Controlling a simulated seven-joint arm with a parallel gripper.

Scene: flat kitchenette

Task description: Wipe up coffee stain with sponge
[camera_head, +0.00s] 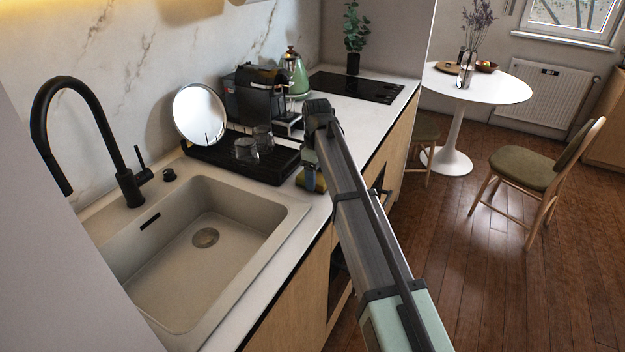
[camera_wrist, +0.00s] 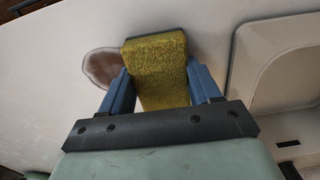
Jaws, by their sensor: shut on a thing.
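My gripper (camera_wrist: 160,95) is shut on a yellow-green sponge (camera_wrist: 160,65), with one blue finger on each side of it. In the head view my gripper (camera_head: 311,178) is over the counter strip at the right of the sink, and only a little of the sponge shows below it. A brown coffee stain (camera_wrist: 102,68) lies on the white counter, beside the sponge on its left in the wrist view. The sponge's near edge seems to overlap the stain's right side in that view. I cannot tell whether the sponge touches the counter. The stain is hidden in the head view.
The sink (camera_head: 185,262) with a black tap (camera_head: 120,170) is at the left. A black drying rack (camera_head: 240,160) with glasses and a plate stands close to my gripper. A coffee machine (camera_head: 254,95) and green kettle (camera_head: 293,72) are behind it. The counter's front edge is close.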

